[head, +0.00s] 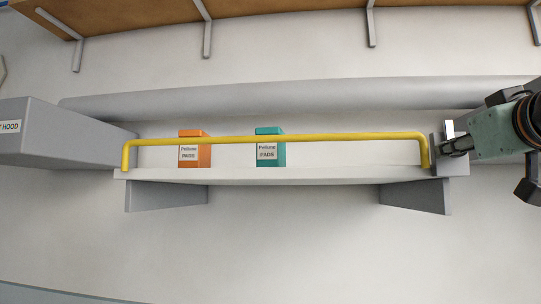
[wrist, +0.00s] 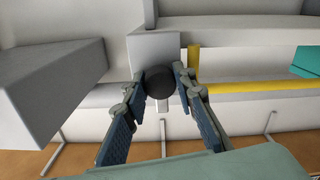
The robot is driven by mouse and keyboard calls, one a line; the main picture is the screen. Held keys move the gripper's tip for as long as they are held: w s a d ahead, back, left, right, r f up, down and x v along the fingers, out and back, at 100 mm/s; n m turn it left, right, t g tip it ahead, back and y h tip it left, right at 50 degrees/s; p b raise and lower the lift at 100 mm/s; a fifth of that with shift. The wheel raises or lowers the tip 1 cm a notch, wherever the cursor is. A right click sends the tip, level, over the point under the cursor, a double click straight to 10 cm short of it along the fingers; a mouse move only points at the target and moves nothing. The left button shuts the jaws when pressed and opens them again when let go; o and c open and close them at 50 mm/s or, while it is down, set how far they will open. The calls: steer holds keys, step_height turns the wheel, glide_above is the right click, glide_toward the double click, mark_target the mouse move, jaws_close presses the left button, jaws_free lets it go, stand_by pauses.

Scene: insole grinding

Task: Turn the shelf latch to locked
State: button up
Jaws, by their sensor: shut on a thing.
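The shelf (head: 280,175) is a pale wall shelf with a yellow rail (head: 280,140) along its front. The latch is a grey block (wrist: 153,47) at the shelf's right end in the head view, with a dark round knob (wrist: 160,88) on its face. My gripper (wrist: 161,76) has one finger on each side of the knob and is shut on it. In the head view my gripper (head: 446,147) reaches the latch from the right and hides the knob. A small pale tab shows just below the knob in the wrist view; I cannot tell the latch's setting.
An orange box (head: 195,152) and a teal box (head: 270,150) stand on the shelf behind the rail. A grey hood (head: 60,135) juts out at the left. A wooden shelf on brackets (head: 290,12) runs above. The wall below is clear.

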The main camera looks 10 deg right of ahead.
steer(key=shift+f+n+b, duration=0.1)
steer(key=shift+n+b, duration=0.2)
steer(key=n+b, duration=0.2)
steer(key=n, duration=0.1)
steer(key=n+b, duration=0.2)
steer(key=n, duration=1.2)
steer(key=shift+p, duration=0.3)
steer(key=shift+n, duration=0.3)
steer(key=o, duration=1.2)
steer(key=shift+c, duration=0.2)
